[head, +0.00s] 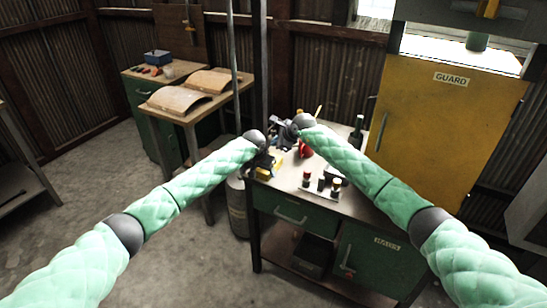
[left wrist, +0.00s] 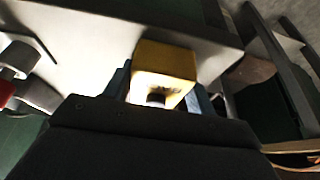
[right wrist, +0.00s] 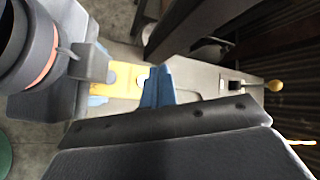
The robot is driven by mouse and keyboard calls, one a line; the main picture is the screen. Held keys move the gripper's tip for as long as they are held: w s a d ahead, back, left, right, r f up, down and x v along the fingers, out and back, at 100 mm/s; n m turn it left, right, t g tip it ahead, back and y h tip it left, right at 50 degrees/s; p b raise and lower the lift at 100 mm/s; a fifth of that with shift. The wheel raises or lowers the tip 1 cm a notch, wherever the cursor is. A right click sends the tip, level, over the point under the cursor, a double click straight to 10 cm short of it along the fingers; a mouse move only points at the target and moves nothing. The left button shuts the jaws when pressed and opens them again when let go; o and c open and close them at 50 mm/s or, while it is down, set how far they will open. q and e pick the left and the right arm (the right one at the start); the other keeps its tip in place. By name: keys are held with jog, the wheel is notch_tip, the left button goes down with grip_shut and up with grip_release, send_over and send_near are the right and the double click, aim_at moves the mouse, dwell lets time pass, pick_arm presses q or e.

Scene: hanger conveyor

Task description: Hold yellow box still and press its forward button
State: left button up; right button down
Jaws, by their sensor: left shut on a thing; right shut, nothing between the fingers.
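The yellow box (head: 263,174) is at the left edge of the green workbench's top. My left gripper (head: 266,161) is shut on it. In the left wrist view, the yellow box (left wrist: 168,62) sits between the blue fingers, with a dark round part on its near face. My right gripper (head: 284,134) is shut and empty above the bench. In the right wrist view, the blue fingertips of my right gripper (right wrist: 157,84) are close beside the yellow box (right wrist: 120,80). I cannot tell whether they touch it. A small pale round spot shows by these fingertips; the forward button is not clearly identifiable.
Small jars (head: 320,184) stand on the green workbench (head: 290,190), near a red item (head: 304,150). A metal pole (head: 231,50) rises behind my left arm. A yellow guard panel (head: 440,130) stands at right. A wooden side table (head: 190,112) is at back left.

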jog(key=shift+f, duration=1.75)
